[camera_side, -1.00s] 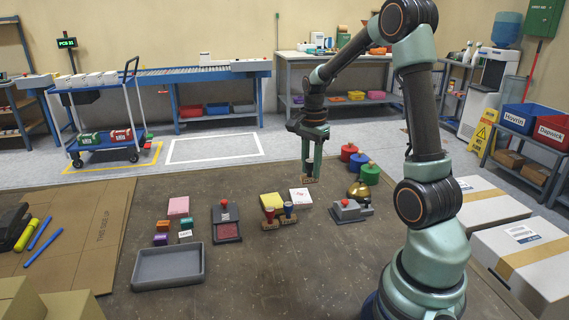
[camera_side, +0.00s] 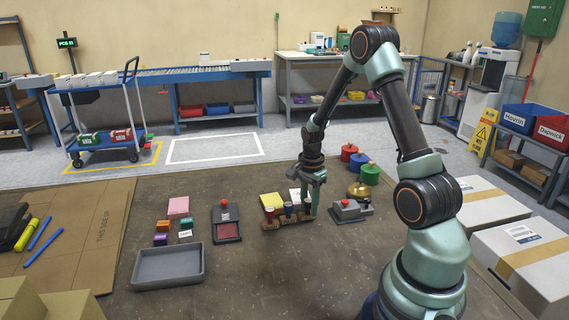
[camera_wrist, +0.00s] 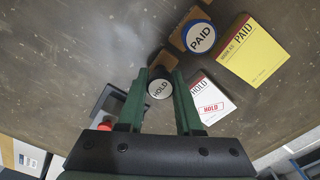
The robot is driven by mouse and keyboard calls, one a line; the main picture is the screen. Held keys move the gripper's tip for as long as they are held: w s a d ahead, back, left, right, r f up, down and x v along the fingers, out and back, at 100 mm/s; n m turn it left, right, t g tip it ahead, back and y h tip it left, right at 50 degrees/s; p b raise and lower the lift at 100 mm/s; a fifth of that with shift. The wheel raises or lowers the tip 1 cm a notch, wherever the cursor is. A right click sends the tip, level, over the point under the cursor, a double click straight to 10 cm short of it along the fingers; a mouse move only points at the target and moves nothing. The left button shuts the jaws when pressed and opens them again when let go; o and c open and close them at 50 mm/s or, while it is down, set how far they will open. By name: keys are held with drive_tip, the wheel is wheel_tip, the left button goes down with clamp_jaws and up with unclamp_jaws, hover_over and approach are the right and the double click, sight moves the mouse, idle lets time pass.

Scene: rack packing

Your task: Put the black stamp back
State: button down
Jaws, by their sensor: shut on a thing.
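The black stamp (camera_wrist: 159,88), with a white HOLD label on top, sits between the fingertips of my gripper (camera_wrist: 160,80). In the side view my gripper (camera_side: 308,209) is shut on it, low at the right end of a row of stamps. The blue stamp (camera_side: 288,208) stands just left of it, and the red stamp (camera_side: 269,214) is at the row's left end. In the wrist view the blue stamp (camera_wrist: 199,38) reads PAID. The stamps have brown wooden bases. I cannot tell whether the black stamp's base touches down.
A yellow PAID pad (camera_wrist: 254,50) and a white HOLD pad (camera_wrist: 211,98) lie beside the stamps. A grey device with a red knob (camera_side: 348,209) and a brass bell (camera_side: 360,190) stand close to the right. A grey tray (camera_side: 168,267) lies front left. The front middle is clear.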

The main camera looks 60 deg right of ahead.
sight(309, 200)
drive_tip(key=c, duration=0.6)
unclamp_jaws()
drive_tip(key=shift+f, duration=0.1)
wheel_tip(309, 200, up, 12)
drive_tip(key=s+a+r+n+t, duration=0.1)
drive_tip(key=a+r+n+t, duration=0.1)
drive_tip(key=a+n, duration=0.5)
drive_tip(key=s+a+r+n+t, duration=0.1)
drive_tip(key=s+a+r+n, duration=0.1)
drive_tip(key=a+r+n, duration=0.3)
drive_tip(key=s+a+r+n+t, duration=0.1)
drive_tip(key=a+r+n, duration=0.3)
drive_tip(key=a+n, duration=0.4)
drive_tip(key=shift+s+a+r+n+t, duration=0.15)
drive_tip(key=shift+a+t, duration=0.25)
drive_tip(key=shift+a, duration=0.45)
drive_tip(key=shift+s+a+f+n+t, duration=0.1)
drive_tip(key=shift+a+n+t, duration=0.25)
drive_tip(key=shift+a, duration=0.45)
drive_tip(key=shift+r, duration=0.1)
